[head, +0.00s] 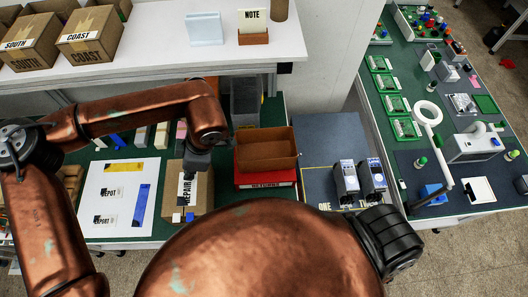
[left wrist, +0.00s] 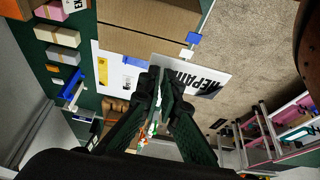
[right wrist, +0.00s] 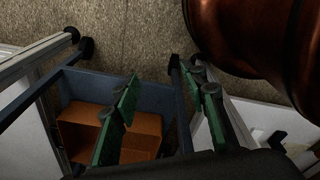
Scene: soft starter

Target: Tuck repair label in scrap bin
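The repair label is a white card with black REPAIR lettering (head: 187,190), upright in front of a cardboard box (head: 203,190) in the head view. My left gripper (head: 196,160) is at its top. In the left wrist view, its fingers (left wrist: 160,88) pinch the edge of the label (left wrist: 196,78). My right gripper (right wrist: 168,100) shows only in the right wrist view, fingers spread and empty, above a blue-grey bin (right wrist: 85,85) holding orange-brown boxes. A grey bin (head: 245,100) stands at the back of the bench. No scrap marking is readable on either bin.
A brown open tray (head: 266,160) sits over a red RETURNS tray (head: 268,180), right of the box. A white sheet (head: 122,195) with REPORT tags lies left. Two devices (head: 345,180) stand further right. A white shelf (head: 170,45) overhangs the back.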

